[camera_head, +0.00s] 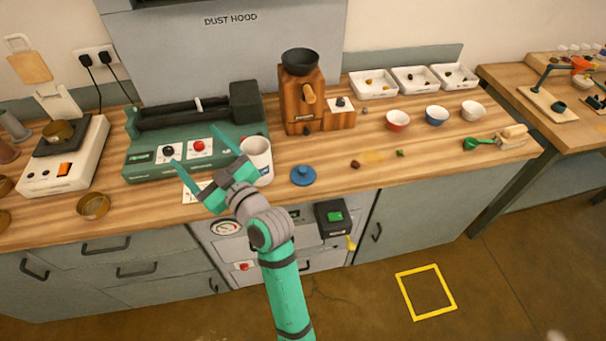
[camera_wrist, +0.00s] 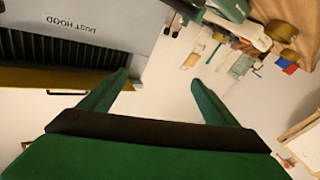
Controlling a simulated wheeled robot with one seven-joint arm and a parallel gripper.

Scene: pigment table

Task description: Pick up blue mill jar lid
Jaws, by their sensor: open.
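The blue mill jar lid (camera_head: 303,176), a round disc with a small knob on top, lies on the wooden worktop near its front edge. A white jar (camera_head: 257,158) stands just left of it, in front of the green mill. My gripper (camera_head: 197,156) is open and empty, raised to the left of the lid in front of the green mill. In the wrist view my gripper (camera_wrist: 160,88) has its two green fingers wide apart with nothing between them. The lid is not in the wrist view, which faces the dust hood and wall.
The green mill (camera_head: 196,140) stands behind my gripper. A wooden grinder (camera_head: 304,100) is behind the lid. Red (camera_head: 397,121), blue (camera_head: 437,116) and white bowls stand at right. The worktop right of the lid is mostly clear, with small pigment lumps.

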